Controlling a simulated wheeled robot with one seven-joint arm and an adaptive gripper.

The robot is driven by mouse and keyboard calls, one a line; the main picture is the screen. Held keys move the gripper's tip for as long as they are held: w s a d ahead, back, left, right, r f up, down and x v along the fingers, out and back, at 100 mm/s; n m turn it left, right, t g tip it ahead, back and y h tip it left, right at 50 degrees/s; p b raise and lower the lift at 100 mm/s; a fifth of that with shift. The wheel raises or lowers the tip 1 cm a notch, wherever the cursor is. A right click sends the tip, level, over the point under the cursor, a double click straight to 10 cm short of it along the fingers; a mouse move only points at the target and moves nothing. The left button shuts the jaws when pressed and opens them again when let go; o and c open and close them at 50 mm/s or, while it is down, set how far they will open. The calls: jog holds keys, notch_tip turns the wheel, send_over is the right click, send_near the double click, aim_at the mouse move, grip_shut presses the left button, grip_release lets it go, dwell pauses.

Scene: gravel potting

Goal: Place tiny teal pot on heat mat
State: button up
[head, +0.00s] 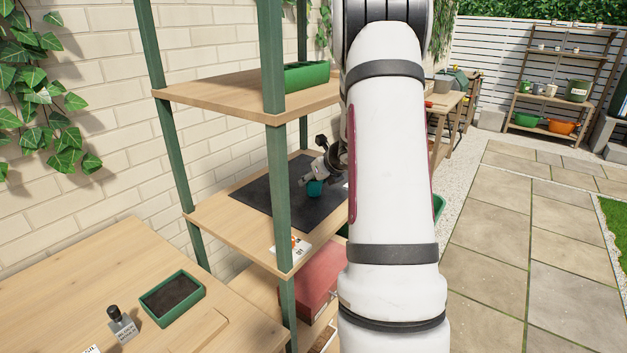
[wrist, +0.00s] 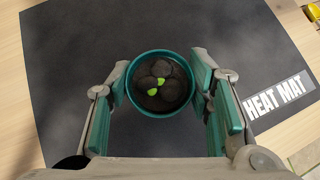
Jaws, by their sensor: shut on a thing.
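The tiny teal pot (wrist: 160,84) is held between the two fingers of my gripper (wrist: 162,95), and dark soil with small green sprouts shows inside it. In the head view the pot (head: 315,188) is small and partly covered by my gripper (head: 313,180). The dark heat mat (wrist: 80,40) lies under the pot, with white "HEAT MAT" lettering at its right edge. In the head view the mat (head: 262,195) lies on the middle shelf. I cannot tell whether the pot's base touches the mat.
A green planter (head: 306,75) sits on the shelf above. A white card (head: 290,247) lies near the shelf's front corner. A red box (head: 318,280) is below. A soil-filled green tray (head: 172,298) stands on the bench at left. The mat around the pot looks clear.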

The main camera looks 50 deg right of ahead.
jog(key=shift+f, duration=0.2)
jog(key=o, duration=1.3)
jog(key=shift+r, duration=0.15)
jog(key=shift+s+r, duration=0.25)
jog(key=shift+r, duration=0.05)
jog(key=shift+p+v, duration=0.7)
jog(key=shift+v, duration=5)
jog(key=shift+s+a+f, duration=0.1)
